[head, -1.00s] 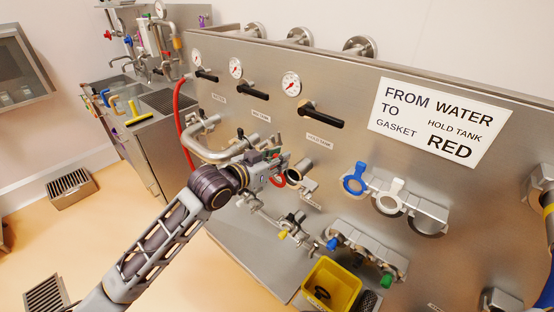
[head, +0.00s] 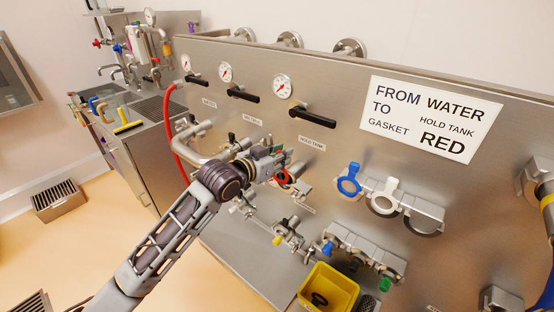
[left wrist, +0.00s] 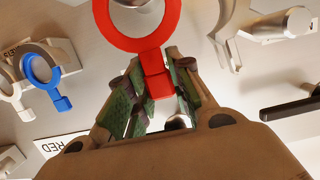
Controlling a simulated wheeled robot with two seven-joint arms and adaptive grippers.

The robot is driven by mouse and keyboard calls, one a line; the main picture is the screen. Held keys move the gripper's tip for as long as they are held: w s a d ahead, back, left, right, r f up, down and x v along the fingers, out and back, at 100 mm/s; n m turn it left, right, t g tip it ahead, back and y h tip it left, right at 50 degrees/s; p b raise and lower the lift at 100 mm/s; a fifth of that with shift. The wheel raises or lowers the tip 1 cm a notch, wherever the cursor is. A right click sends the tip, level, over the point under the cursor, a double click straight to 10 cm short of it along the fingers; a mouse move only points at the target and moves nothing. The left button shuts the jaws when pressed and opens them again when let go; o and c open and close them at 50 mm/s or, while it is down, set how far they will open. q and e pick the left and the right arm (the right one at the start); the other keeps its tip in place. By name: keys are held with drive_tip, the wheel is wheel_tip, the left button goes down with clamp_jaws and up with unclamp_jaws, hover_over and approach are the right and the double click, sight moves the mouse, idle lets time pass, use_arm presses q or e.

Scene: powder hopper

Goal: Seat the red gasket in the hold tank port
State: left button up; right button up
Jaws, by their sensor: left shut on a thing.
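My left gripper (head: 274,167) is shut on the tab of the red gasket (head: 283,177); the left wrist view shows the tab between its green-padded fingers (left wrist: 160,78). The gasket ring (left wrist: 103,20) sticks out past the fingertips at the top of that view, partly cut off by the frame edge. The hold tank port (head: 295,180) is on the panel below the HOLD TANK label, right by the gasket and partly hidden. A round metal part shows through the ring (left wrist: 137,8). I cannot tell whether gasket and port touch. My right gripper is not in view.
A blue gasket (head: 348,181) and a white gasket (head: 383,200) hang on a rack (head: 425,208) to the right. The sign (head: 430,118) reads water to hold tank, gasket red. A yellow bin (head: 330,287) stands below. A black valve handle (head: 313,116) juts out above the port.

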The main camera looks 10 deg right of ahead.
sight(288, 170)
use_arm(q)
drive_tip(key=shift+w+d+f+b, duration=0.35)
drive_tip(key=shift+d+f+b, duration=0.15)
drive_tip(key=shift+f, duration=0.2)
drive_tip(key=shift+w+d+f+b, duration=0.35)
drive_tip(key=shift+d+f+b, duration=0.1)
drive_tip(key=shift+f, duration=0.3)
drive_tip(key=shift+w+d+f+b, duration=0.4)
drive_tip(key=shift+f+b, duration=0.1)
drive_tip(key=shift+f, duration=0.2)
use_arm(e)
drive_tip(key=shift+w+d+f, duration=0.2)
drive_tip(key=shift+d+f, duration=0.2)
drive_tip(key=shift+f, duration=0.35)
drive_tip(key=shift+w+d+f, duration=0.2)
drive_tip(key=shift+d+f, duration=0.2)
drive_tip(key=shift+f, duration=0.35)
use_arm(q)
drive_tip(key=shift+f, duration=0.55)
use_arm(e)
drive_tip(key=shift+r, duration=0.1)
use_arm(q)
drive_tip(key=shift+w+d+p, duration=0.1)
drive_tip(key=shift+d+p, duration=0.1)
drive_tip(key=shift+p, duration=0.25)
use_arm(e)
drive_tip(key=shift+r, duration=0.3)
use_arm(q)
drive_tip(key=o, duration=0.9)
drive_tip(key=shift+d, duration=0.1)
